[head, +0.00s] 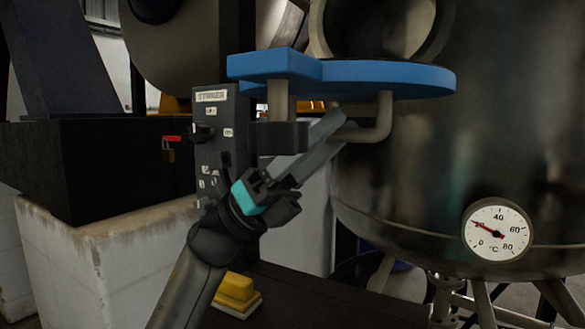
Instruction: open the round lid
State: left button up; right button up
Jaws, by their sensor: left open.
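The round blue lid (390,79) is seen nearly edge-on, standing out level in front of the steel vessel (480,130). A thick blue arm (275,64) joins it on the left. A bent pale grey handle (384,112) hangs below the lid. My right gripper is out of view.
A dark control box labelled STIRRER (209,130) stands close left of my gripper. A dial thermometer (498,229) sits on the vessel at right. A yellow block (237,292) lies low, near my left arm. A pale worn block (110,250) stands at left.

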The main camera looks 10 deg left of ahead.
pick_arm(q)
jog(key=p+v, duration=0.1)
jog(key=v, duration=1.3)
jog(key=shift+p, duration=0.3)
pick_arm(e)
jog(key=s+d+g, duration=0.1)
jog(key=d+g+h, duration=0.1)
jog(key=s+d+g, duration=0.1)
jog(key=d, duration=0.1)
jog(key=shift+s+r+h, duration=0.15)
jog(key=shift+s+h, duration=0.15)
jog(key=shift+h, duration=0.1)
pick_arm(q)
jog(key=shift+a, duration=0.1)
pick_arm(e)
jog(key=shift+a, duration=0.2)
